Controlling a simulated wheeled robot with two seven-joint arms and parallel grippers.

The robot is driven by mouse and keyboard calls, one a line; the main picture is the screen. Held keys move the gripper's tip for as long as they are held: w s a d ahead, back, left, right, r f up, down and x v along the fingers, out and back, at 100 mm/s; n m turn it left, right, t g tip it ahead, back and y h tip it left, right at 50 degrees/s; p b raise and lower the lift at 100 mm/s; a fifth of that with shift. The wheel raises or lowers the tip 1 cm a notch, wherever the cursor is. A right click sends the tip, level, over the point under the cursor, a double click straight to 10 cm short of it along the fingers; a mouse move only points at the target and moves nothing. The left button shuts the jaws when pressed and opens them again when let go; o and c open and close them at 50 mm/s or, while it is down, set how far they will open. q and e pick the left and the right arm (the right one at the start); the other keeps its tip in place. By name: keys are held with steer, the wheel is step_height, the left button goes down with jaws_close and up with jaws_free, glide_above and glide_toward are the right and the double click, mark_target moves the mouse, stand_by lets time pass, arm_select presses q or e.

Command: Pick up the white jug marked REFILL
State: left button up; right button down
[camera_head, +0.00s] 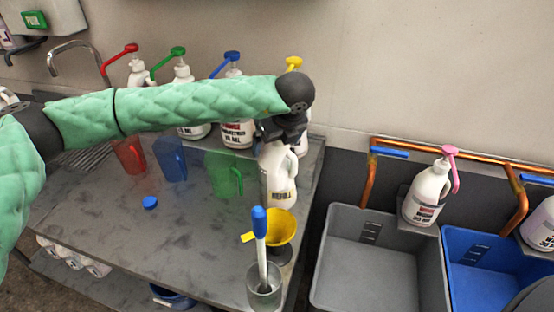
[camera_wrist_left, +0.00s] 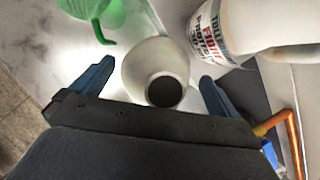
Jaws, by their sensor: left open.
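The white jug marked REFILL (camera_head: 279,178) stands upright on the grey worktop (camera_head: 110,220), near its right end. Its upper part is partly hidden by my left gripper (camera_head: 280,138). In the left wrist view the jug's open round mouth (camera_wrist_left: 166,90) faces the camera. It lies between the two blue-grey fingers of my left gripper (camera_wrist_left: 152,82), with a gap on each side. The left gripper is open, above or around the jug's top; I cannot tell how far down the fingers reach. My right gripper is not in view.
Pump bottles with red, green, blue (camera_head: 237,130) and yellow (camera_head: 293,64) tops stand behind the jug. A green measuring jug (camera_head: 222,174) is to its left. A yellow funnel (camera_head: 281,228) and a container with a blue-handled tool (camera_head: 264,290) stand in front. Grey bin (camera_head: 335,270) at right.

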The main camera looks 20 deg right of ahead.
arm_select(q)
steer(key=shift+w+f, duration=0.1)
steer(key=shift+f, duration=0.2)
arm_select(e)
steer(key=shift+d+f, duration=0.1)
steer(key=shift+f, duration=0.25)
arm_select(q)
steer(key=c, duration=2)
steer(key=shift+r, duration=0.1)
steer(key=shift+c, duration=0.5)
